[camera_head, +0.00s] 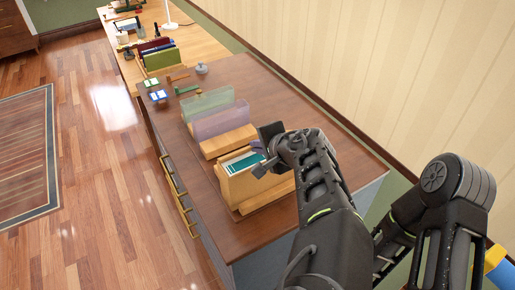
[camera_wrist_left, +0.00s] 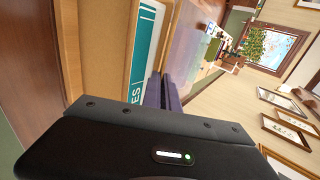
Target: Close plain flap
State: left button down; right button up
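A tan box (camera_head: 243,188) stands near the close end of the brown cabinet top, with a teal-and-white labelled item (camera_head: 243,162) in its opening. A plain tan panel (camera_head: 228,142) stands at its far side, before a purple translucent panel (camera_head: 221,121) and a green one (camera_head: 208,103). No panel is clearly marked as the plain flap. My left gripper (camera_head: 259,156) is over the box's right side, by the labelled item. In the left wrist view its fingers (camera_wrist_left: 164,92) are together, with nothing visible between them, beside the labelled item (camera_wrist_left: 147,48). My right gripper is out of view.
The brown cabinet top (camera_head: 250,78) is clear behind and right of the panels. Small items (camera_head: 158,96) and upright books (camera_head: 164,58) are farther back. The striped wall (camera_head: 400,60) bounds the right side. Open wood floor (camera_head: 110,200) lies left.

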pick_arm(q)
jog(key=c, duration=1.6)
grip_release()
jog(key=shift+c, duration=0.2)
jog(key=shift+d, duration=0.1)
jog(key=shift+s+r+p, duration=0.2)
jog(key=shift+p, duration=0.15)
jog(key=p+v, duration=0.2)
jog(key=v, duration=0.4)
jog(key=shift+d+f, duration=0.1)
jog(key=shift+d, duration=0.05)
jog(key=shift+s+d+r, duration=0.2)
jog(key=shift+s+r, duration=0.2)
jog(key=shift+s, duration=0.05)
